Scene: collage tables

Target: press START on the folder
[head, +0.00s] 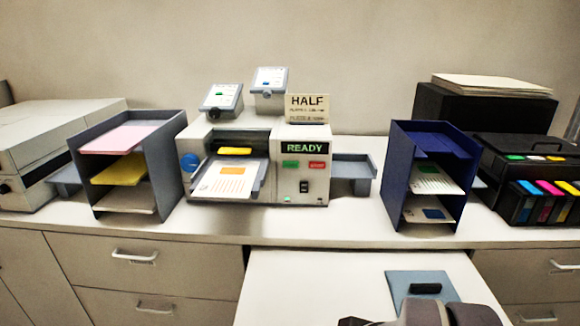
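The folder (258,170) is a pale machine in the middle of the counter. Its front panel has a lit display (301,148) reading READY. Below the display are a green button (291,164) on the left and a red button (317,165) on the right; their labels are too small to read. A dark switch (304,186) sits lower on the panel. Printed sheets (224,182) lie on the folder's front tray. Part of my arm shows at the bottom edge, well below and right of the folder. My gripper's fingers cannot be made out, and nothing touches the buttons.
A grey sorter (168,165) with pink, yellow and white paper stands left, a blue sorter (393,175) right. A sign (308,108) reading HALF stands on the folder. A white surface (300,290) in front holds a blue pad (398,283) with a dark bar. Ink cartridges (540,190) are far right.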

